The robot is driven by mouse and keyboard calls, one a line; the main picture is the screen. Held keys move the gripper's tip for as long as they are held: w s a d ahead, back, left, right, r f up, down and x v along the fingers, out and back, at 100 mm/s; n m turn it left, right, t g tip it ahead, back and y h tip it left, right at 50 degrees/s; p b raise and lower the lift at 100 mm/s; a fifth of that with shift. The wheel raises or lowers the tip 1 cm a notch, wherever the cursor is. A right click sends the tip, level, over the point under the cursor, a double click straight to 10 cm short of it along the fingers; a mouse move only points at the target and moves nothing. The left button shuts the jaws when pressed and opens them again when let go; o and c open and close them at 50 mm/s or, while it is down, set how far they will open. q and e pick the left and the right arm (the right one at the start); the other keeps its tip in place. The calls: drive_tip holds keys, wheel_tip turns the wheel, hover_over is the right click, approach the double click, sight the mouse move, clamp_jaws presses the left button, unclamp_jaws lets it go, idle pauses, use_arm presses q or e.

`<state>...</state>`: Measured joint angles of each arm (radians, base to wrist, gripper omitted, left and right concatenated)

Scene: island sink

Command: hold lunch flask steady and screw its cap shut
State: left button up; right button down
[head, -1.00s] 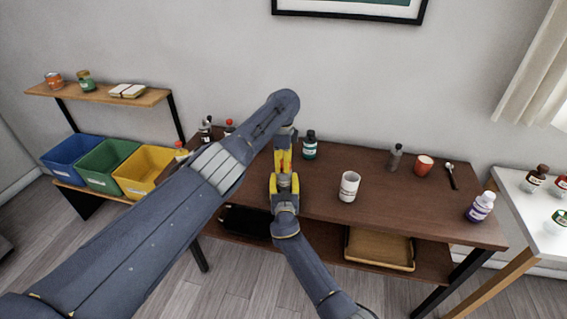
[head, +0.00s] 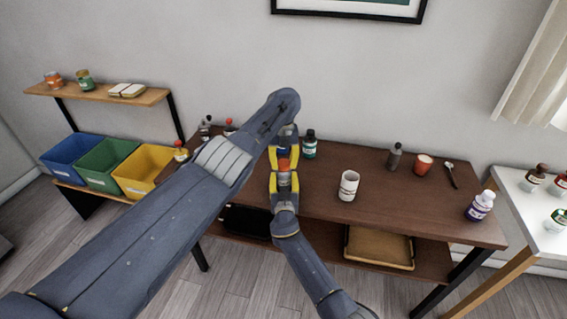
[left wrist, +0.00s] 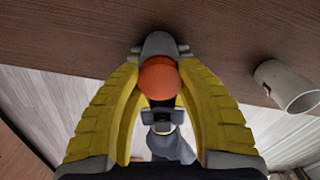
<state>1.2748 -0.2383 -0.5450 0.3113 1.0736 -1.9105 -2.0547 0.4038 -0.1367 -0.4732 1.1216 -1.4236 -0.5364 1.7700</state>
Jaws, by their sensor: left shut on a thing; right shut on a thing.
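The lunch flask's round orange cap (left wrist: 158,80) sits between the two yellow fingers of my left gripper (left wrist: 160,68) in the left wrist view. In the head view the cap (head: 283,163) shows as a small orange-red patch between both grippers. My left gripper (head: 284,156) reaches down from above and is shut on the cap. My right gripper (head: 285,181) comes from the front, just below, and is shut on the flask. The flask's body is mostly hidden by the fingers, above the brown table.
On the brown table (head: 430,217), a white cup (head: 348,186) stands right of the grippers and a dark green-labelled bottle (head: 309,144) close behind. A grey bottle (head: 394,157), red cup (head: 423,165) and purple bottle (head: 480,206) stand farther right. Coloured bins (head: 105,163) are left.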

use_arm(q)
drive_tip(key=m, duration=0.4)
drive_tip(key=shift+m, duration=0.4)
drive_tip(key=m, duration=0.5)
drive_tip(key=shift+d+m, duration=0.1)
drive_tip(key=shift+m, duration=0.2)
drive_tip(key=o, duration=0.7)
drive_tip(key=shift+o, duration=0.2)
drive_tip(key=shift+r, duration=2.25)
drive_tip(key=shift+o, duration=0.3)
